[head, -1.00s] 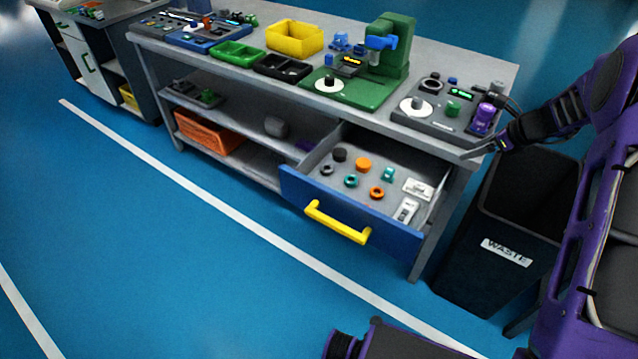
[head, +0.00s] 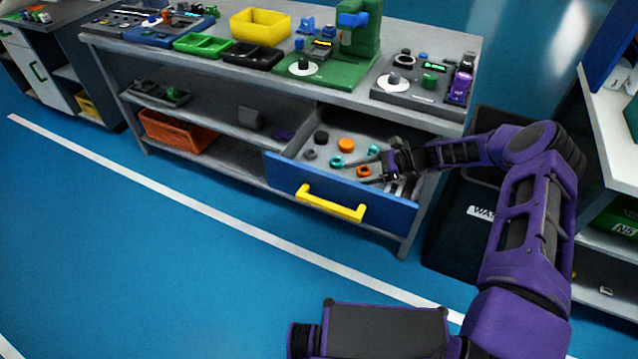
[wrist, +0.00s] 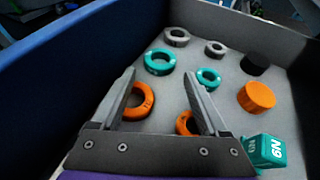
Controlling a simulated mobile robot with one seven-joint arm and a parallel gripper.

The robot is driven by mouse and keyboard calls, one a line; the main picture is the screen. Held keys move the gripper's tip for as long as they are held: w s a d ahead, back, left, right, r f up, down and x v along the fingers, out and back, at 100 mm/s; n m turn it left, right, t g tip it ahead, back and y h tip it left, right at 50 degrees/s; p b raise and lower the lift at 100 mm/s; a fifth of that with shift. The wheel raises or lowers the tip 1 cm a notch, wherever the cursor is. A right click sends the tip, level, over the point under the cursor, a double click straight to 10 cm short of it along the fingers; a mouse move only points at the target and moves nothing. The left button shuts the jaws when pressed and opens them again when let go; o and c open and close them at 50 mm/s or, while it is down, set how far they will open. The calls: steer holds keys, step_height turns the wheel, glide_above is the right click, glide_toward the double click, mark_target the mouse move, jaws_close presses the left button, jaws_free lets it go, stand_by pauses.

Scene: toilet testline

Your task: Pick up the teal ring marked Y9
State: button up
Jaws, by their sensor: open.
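In the wrist view two teal rings lie flat on the drawer floor. The larger teal ring (wrist: 158,70) has pale marks on its side, too small to read. The smaller teal ring (wrist: 207,86) lies right of it, its marking unclear. One teal ring (head: 336,166) shows in the head view, left of my gripper. My gripper (head: 356,171) is over the open drawer. In the wrist view my gripper (wrist: 160,76) is open and empty, its fingers pointing towards the teal rings and apart from them.
Two orange rings (wrist: 144,103), two grey rings (wrist: 177,43), a black cylinder (wrist: 254,65), an orange cylinder (wrist: 257,97) and a marked teal block (wrist: 266,151) share the drawer. The bench top (head: 220,64) overhangs the drawer's back.

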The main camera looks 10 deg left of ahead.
steer(key=x, duration=0.6)
steer(key=shift+a+f, duration=0.2)
steer(key=c, duration=1)
